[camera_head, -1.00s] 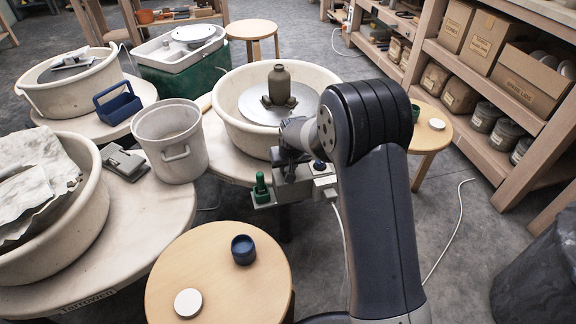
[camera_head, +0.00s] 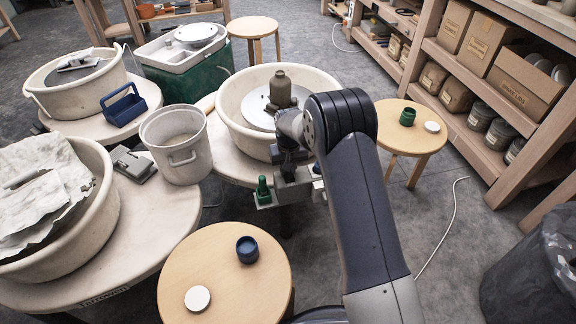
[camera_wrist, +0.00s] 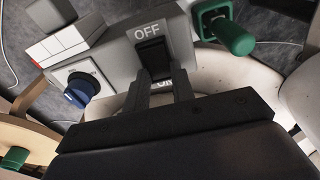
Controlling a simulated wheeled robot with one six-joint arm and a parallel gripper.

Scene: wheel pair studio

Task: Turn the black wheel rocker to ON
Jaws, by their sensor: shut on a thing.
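The black wheel rocker (camera_wrist: 152,55) is on a grey control box (camera_wrist: 118,50), between an OFF label above it and a partly covered ON label below it. My gripper (camera_wrist: 161,76) is at the rocker's lower, ON end, with its two dark fingers close together and shut on the rocker. The exact contact is partly hidden, and I cannot tell which way the rocker is tilted. In the head view my gripper (camera_head: 288,168) is at the control box (camera_head: 294,190) on the front of the middle wheel; the rocker is hidden there.
A blue knob (camera_wrist: 82,88) on a white dial and a green handle (camera_wrist: 228,34) flank the rocker. The wheel basin (camera_head: 236,118) holds a brown bottle-shaped pot (camera_head: 280,86).

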